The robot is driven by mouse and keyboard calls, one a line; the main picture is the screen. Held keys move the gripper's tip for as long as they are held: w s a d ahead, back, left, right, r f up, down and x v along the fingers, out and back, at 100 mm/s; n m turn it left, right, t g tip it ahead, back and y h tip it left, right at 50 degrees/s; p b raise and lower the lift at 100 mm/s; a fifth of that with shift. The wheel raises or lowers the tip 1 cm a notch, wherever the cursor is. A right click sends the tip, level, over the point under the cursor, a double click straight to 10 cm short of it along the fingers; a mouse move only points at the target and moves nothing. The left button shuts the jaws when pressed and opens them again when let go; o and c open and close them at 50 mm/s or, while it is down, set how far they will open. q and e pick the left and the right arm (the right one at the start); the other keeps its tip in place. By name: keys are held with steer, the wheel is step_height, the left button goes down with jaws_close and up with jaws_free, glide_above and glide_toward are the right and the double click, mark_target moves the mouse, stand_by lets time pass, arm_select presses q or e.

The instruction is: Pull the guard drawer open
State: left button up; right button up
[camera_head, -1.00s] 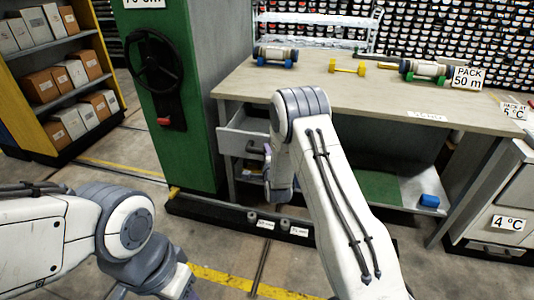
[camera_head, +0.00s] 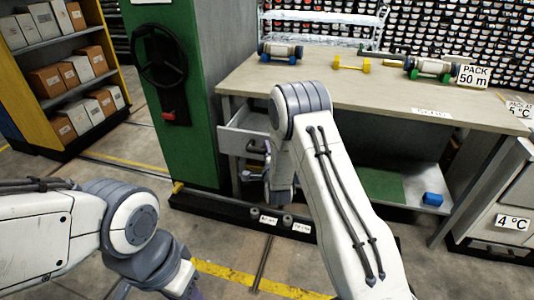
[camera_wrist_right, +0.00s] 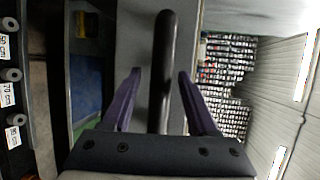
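The grey drawer (camera_head: 236,142) hangs under the left end of the workbench; its front stands out from below the tabletop. My right gripper (camera_head: 256,150) is at the drawer's front, partly hidden behind my right forearm. In the right wrist view its two purple fingers (camera_wrist_right: 161,95) are apart, with a dark bar-shaped handle (camera_wrist_right: 165,50) running between them. Gaps show on both sides of the bar.
A green cabinet with a black handwheel (camera_head: 162,57) stands close left of the drawer. The workbench (camera_head: 320,85) carries core liners and a yellow dumbbell-shaped piece (camera_head: 352,66). A low black rail (camera_head: 215,207) runs along the floor below.

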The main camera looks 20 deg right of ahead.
steer(key=v, duration=1)
steer(key=shift+s+b, duration=0.2)
steer(key=shift+b, duration=0.1)
steer(key=shift+a+r, duration=0.1)
steer(key=shift+a, duration=0.05)
steer(key=s+a+r+n+g+y, duration=0.1)
steer(key=s+a+n+g+y, duration=0.3)
steer(key=a+n, duration=0.4)
steer(key=s+a+r+n+g+y, duration=0.2)
steer(key=s+a+n+g, duration=0.2)
steer(key=s+a+n, duration=0.4)
steer(key=s+a+r+n+g, duration=0.1)
steer(key=s+a+n+g, duration=0.15)
steer(key=s, duration=0.25)
steer(key=s+a+r+n+g, duration=0.1)
steer(key=s+n+g, duration=0.15)
steer(key=s, duration=0.35)
steer(key=s+d+r+n+g+h, duration=0.25)
steer(key=s+n, duration=0.55)
steer(key=s, duration=0.4)
step_height(320, 180, up, 15)
steer(key=p, duration=1.4)
steer(key=shift+w+d+r+m+p, duration=0.2)
steer(key=shift+w+d+m+p, duration=0.05)
steer(key=shift+m+p, duration=0.1)
